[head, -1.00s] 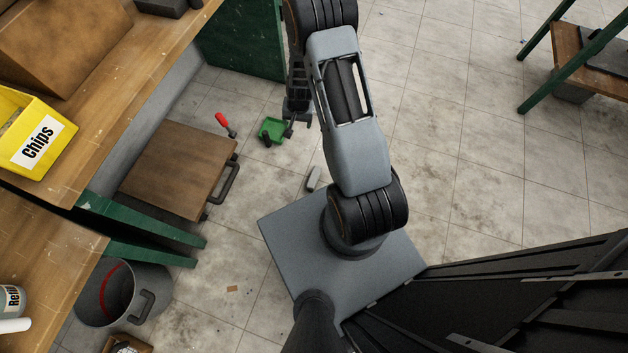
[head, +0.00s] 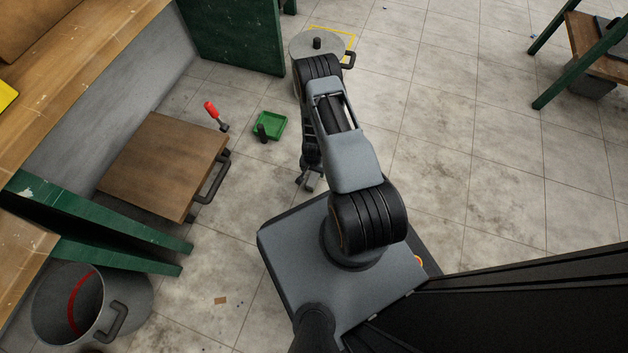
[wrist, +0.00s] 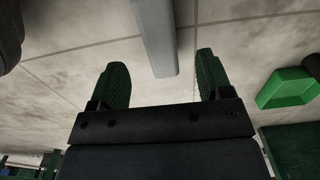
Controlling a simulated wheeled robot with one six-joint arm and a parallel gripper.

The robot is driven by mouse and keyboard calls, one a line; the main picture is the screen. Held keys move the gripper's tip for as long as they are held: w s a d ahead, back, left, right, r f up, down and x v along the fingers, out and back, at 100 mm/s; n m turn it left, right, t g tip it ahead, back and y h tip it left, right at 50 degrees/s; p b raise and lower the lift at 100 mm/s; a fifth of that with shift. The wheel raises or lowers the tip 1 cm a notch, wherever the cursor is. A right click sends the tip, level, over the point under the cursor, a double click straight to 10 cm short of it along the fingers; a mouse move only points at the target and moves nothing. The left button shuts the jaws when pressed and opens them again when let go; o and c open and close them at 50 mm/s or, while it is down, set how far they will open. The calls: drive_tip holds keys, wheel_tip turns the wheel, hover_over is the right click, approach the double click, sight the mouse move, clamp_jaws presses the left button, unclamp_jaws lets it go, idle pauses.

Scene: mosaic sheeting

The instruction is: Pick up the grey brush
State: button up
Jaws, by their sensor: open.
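The grey brush (wrist: 156,38) shows in the wrist view as a plain grey bar coming down from the top edge. Its lower end lies between the two green-padded fingers of my gripper (wrist: 162,78), with a gap on each side. The fingers are open and hold nothing. In the head view my gripper (head: 308,182) hangs low over the floor, just beyond the front edge of my base. The brush cannot be made out there; my gripper and arm cover that spot.
A green dustpan (head: 272,125) with a dark handle lies left of my arm, also in the wrist view (wrist: 288,88). A red-handled tool (head: 213,113) and a brown wooden board (head: 160,165) are further left. A lidded grey pot (head: 333,45) stands beyond.

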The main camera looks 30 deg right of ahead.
sight(314, 175)
wheel_tip(314, 175, down, 3)
drive_tip(key=shift+f, duration=0.1)
drive_tip(key=f+b, duration=0.3)
drive_tip(key=shift+w+d+f, duration=0.1)
drive_tip(key=shift+d+f, duration=0.15)
drive_tip(key=shift+f, duration=0.75)
drive_tip(key=shift+c, duration=0.3)
drive_tip(key=c, duration=1.1)
drive_tip(key=shift+r, duration=0.15)
